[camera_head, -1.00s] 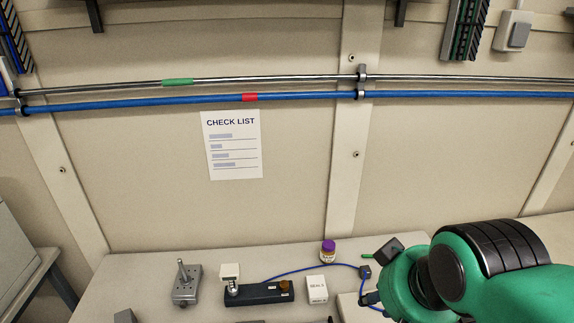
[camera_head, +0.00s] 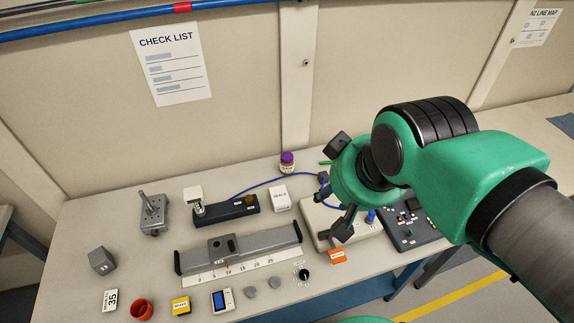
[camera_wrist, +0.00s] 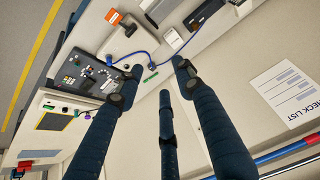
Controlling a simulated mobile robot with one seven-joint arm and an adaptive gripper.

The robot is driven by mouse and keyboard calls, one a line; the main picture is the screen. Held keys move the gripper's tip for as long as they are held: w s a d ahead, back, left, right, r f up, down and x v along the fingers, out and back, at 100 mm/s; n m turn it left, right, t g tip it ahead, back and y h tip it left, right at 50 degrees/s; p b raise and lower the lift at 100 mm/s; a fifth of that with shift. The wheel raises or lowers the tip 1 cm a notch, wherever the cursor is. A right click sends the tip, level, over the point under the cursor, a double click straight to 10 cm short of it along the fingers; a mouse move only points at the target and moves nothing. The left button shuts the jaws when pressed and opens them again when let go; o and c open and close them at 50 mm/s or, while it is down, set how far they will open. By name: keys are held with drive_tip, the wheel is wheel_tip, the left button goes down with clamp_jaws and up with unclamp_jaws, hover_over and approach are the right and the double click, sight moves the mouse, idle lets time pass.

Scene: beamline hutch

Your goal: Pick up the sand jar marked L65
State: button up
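A small jar with a purple lid (camera_head: 287,162) stands upright at the back of the bench, close to the wall, in the head view. Its pale label is too small to read, so I cannot confirm L65. My gripper (camera_head: 332,186) is to the right of the jar, in front of my green wrist, with its dark fingers spread. In the wrist view my gripper (camera_wrist: 156,88) shows three dark fingers held apart with nothing between them. I cannot make out the jar in the wrist view; a finger may hide it.
A white box (camera_head: 279,198) stands in front of the jar, and a blue cable (camera_head: 258,186) curves beside it. A dark block (camera_head: 232,208), a grey rail (camera_head: 270,239) and a control panel (camera_head: 408,229) occupy the bench (camera_head: 90,222). A checklist (camera_head: 171,64) hangs on the wall.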

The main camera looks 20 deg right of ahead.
drive_tip(key=o, duration=0.6)
drive_tip(key=shift+o, duration=0.2)
drive_tip(key=shift+r, duration=0.1)
drive_tip(key=w+d+f+m+g+p, duration=0.1)
drive_tip(key=w+g+p, duration=0.1)
drive_tip(key=w, duration=1.4)
drive_tip(key=w+d+f+m+g+p, duration=0.1)
drive_tip(key=w+m+p, duration=0.15)
drive_tip(key=w, duration=1.35)
drive_tip(key=w+d+f+g+p, duration=0.1)
drive_tip(key=w+f, duration=0.5)
drive_tip(key=f, duration=0.4)
drive_tip(key=w+d+f+m+p, duration=0.1)
drive_tip(key=w+f+p, duration=0.1)
drive_tip(key=w+f, duration=0.5)
drive_tip(key=w+d+f+g+p, duration=0.1)
drive_tip(key=w+d+f, duration=0.1)
drive_tip(key=w+f, duration=0.5)
wheel_tip(320, 180, down, 6)
drive_tip(key=shift+w+d+r+m+g+p, duration=0.1)
drive_tip(key=shift+r+m+g+p, duration=0.1)
drive_tip(key=shift+m+g+p, duration=0.1)
drive_tip(key=shift+f, duration=0.3)
